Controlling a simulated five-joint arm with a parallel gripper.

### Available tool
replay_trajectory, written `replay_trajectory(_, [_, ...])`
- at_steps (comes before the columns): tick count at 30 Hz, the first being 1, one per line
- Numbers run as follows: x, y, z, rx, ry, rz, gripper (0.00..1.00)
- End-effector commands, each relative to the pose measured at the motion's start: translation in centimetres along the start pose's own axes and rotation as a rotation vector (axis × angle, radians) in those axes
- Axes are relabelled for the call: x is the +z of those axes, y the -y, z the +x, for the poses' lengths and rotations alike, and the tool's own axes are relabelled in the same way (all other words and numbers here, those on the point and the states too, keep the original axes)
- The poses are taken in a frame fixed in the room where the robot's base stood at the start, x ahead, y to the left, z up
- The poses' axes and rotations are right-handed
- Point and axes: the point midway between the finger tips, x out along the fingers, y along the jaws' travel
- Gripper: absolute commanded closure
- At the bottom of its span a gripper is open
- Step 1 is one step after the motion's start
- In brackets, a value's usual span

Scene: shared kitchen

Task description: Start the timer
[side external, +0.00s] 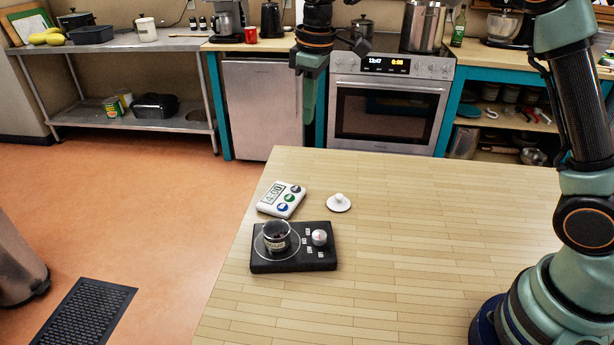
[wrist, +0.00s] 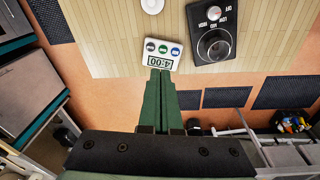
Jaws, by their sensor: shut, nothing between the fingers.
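The timer (side external: 270,207) is a white box lying on the table near its left edge. My gripper (side external: 308,122) points down, high above the table's far left part and clear of the timer. In the wrist view my gripper (wrist: 160,73) has its two green fingers together with nothing between them.
A white knobbed lid (side external: 339,203) lies to the timer's right. The wooden table (side external: 430,230) is bare further right. A stove (side external: 390,110) stands behind.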

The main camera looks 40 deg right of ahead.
Motion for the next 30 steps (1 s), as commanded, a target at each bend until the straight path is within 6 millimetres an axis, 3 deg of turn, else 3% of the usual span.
replay_trajectory(6, [-2.7,0.0,4.0,-0.035,0.058,-0.103,1.0])
replay_trajectory(12, [-3.9,0.2,6.3,-0.054,0.086,-0.161,1.0])
replay_trajectory(30, [-4.1,0.3,7.4,-0.06,0.096,-0.179,1.0])
